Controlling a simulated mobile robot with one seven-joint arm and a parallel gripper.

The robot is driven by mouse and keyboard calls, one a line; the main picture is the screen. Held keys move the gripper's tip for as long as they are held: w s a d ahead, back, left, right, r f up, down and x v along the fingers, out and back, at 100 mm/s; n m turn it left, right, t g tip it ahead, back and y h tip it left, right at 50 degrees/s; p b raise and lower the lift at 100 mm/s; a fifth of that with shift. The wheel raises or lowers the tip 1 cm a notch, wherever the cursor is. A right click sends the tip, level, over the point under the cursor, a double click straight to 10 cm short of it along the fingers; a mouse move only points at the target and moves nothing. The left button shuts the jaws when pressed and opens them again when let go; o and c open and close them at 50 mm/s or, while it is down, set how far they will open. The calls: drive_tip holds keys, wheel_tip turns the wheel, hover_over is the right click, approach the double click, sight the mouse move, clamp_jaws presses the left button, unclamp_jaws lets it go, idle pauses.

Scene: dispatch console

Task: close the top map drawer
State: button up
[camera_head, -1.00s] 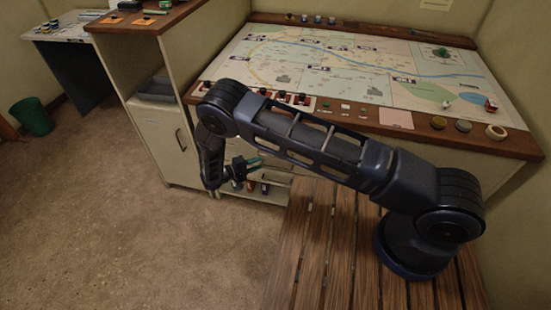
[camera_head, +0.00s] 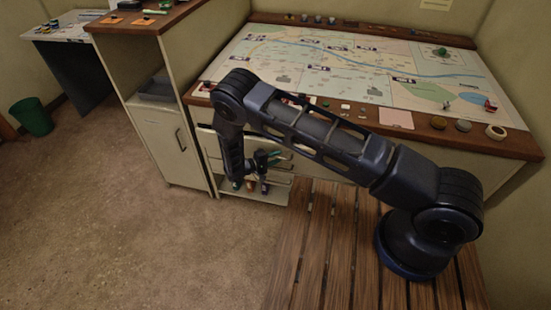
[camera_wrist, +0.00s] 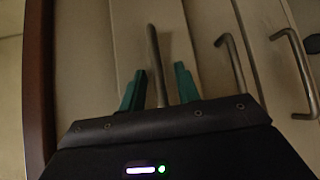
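The map drawers are pale fronts with metal bar handles under the console's wooden top. In the wrist view, turned sideways, the top drawer front (camera_wrist: 122,40) is nearest the dark wood edge. Its handle (camera_wrist: 154,60) runs between the two green fingertips of my gripper (camera_wrist: 159,88). The fingers are apart, one on each side of the handle; I cannot tell whether they touch it. In the head view my gripper (camera_head: 268,158) is in front of the drawers, and my arm hides most of the top drawer. How far that drawer stands out is unclear.
Further handles (camera_wrist: 232,65) and (camera_wrist: 300,70) lie to the right in the wrist view. The map table (camera_head: 350,60) overhangs the drawers. A low shelf (camera_head: 275,194) holds small items. A cabinet door (camera_head: 165,145) stands left.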

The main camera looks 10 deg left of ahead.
clamp_jaws()
drive_tip(key=shift+w, duration=2.3)
unclamp_jaws()
drive_tip(key=shift+w, duration=0.1)
drive_tip(key=shift+a+r, duration=0.1)
drive_tip(key=v, duration=1.1)
